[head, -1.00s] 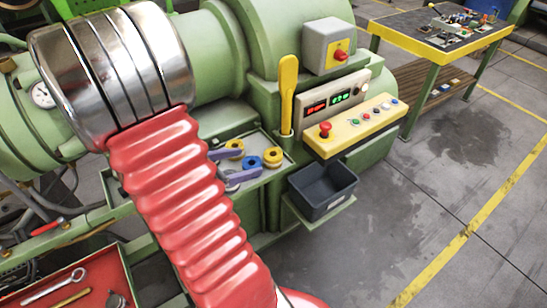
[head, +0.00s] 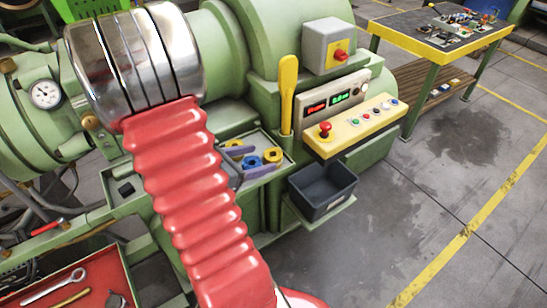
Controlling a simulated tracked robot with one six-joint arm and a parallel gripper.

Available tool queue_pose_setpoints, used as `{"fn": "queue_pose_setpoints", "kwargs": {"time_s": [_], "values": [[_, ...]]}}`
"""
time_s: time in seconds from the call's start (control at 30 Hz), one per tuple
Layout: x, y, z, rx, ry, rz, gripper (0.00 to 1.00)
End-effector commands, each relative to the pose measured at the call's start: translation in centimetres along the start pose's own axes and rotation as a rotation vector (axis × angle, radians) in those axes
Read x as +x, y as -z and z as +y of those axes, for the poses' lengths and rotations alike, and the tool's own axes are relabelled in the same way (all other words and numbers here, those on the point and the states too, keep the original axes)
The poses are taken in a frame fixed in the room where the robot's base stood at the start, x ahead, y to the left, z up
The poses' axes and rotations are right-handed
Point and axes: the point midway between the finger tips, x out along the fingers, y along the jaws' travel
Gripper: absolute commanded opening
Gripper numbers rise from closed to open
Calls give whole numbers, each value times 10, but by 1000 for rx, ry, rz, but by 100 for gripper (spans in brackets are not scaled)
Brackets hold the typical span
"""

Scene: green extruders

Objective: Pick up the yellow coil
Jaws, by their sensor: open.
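Two yellow coils lie in the shallow tray (head: 282,172) on the green machine. One yellow coil (head: 272,155) is at the tray's right, and the other yellow coil (head: 235,143) is further back on the left, partly hidden. A blue coil (head: 253,162) lies between them. My gripper (head: 262,159) is open, its two purple fingers reaching right over the tray. The blue coil shows between the fingers, and the right yellow coil is at or just beyond their tips. I cannot tell the height or any contact. My red arm hides the tray's left part.
A yellow upright lever (head: 287,95) stands right behind the tray. A control panel (head: 358,125) with a red button is to the right. A dark empty bin (head: 322,190) sits below it. A red tool tray (head: 60,285) is at lower left.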

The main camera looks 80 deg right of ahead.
Motion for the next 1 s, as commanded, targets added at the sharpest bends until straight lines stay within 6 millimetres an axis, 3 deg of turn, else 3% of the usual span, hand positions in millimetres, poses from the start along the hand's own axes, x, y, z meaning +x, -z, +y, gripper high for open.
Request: {"fn": "queue_pose_setpoints", "kwargs": {"time_s": [0.4,1.0], "values": [[41,-2,1,1,3,0,68],[42,-2,1,0,1,0,66]]}}
